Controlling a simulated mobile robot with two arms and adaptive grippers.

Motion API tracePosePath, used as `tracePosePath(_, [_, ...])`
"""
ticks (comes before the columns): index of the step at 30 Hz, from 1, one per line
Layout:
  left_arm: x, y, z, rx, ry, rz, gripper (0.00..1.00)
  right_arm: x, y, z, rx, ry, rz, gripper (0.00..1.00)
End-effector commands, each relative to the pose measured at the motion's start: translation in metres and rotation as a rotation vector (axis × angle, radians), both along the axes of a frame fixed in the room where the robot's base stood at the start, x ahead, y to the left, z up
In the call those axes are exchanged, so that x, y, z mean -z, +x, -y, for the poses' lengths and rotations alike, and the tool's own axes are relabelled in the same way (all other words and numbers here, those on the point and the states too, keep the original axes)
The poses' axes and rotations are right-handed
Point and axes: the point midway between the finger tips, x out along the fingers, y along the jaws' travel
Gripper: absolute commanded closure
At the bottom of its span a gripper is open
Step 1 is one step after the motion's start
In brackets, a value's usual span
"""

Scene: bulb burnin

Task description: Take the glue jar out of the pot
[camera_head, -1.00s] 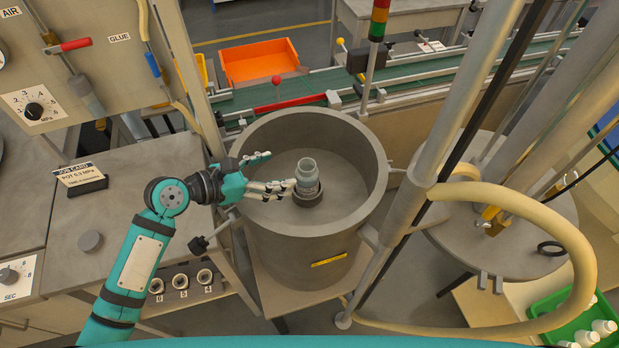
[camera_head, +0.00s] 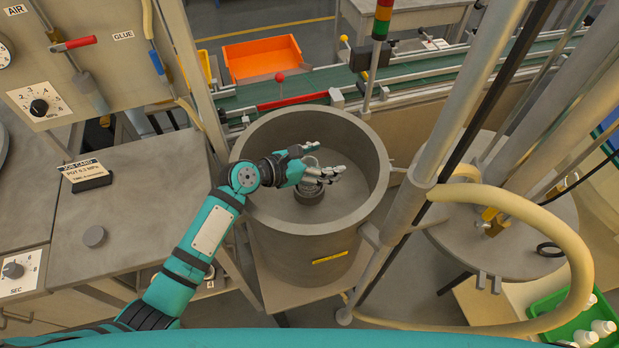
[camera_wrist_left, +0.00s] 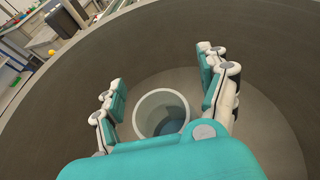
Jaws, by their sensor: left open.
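The glue jar (camera_head: 310,183) stands upright in a dark ring on the floor of the grey metal pot (camera_head: 262,216). My left gripper (camera_head: 325,159) is inside the pot's opening, over the jar, and hides most of it in the head view. In the left wrist view the jar's open round mouth (camera_wrist_left: 161,112) shows between the two spread fingers of my left gripper (camera_wrist_left: 163,90). The fingers are on either side of the jar, apart from it as far as I can see. The jar's lower part is hidden. My right gripper is not in view.
The pot's high wall surrounds my left gripper. A thick post (camera_head: 465,95) and a pale hose (camera_head: 560,232) stand right of the pot. A grey bench with a job card (camera_head: 85,171) is at the left. A conveyor (camera_head: 420,70) runs behind.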

Motion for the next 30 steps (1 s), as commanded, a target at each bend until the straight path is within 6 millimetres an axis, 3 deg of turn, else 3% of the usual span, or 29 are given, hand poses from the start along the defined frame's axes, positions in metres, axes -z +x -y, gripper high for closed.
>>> tracePosePath(5, [0.0005, 0.0001, -0.0003, 0.000, 0.001, -0.001, 0.23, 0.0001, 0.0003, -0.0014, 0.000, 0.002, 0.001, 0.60])
tracePosePath(23, [0.0001, 0.0003, -0.0010, -0.001, 0.002, 0.001, 1.00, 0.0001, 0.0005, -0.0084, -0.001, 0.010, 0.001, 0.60])
tracePosePath(30, [-0.0003, 0.0010, -0.0016, -0.002, 0.002, 0.003, 1.00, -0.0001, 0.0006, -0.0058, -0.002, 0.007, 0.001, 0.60])
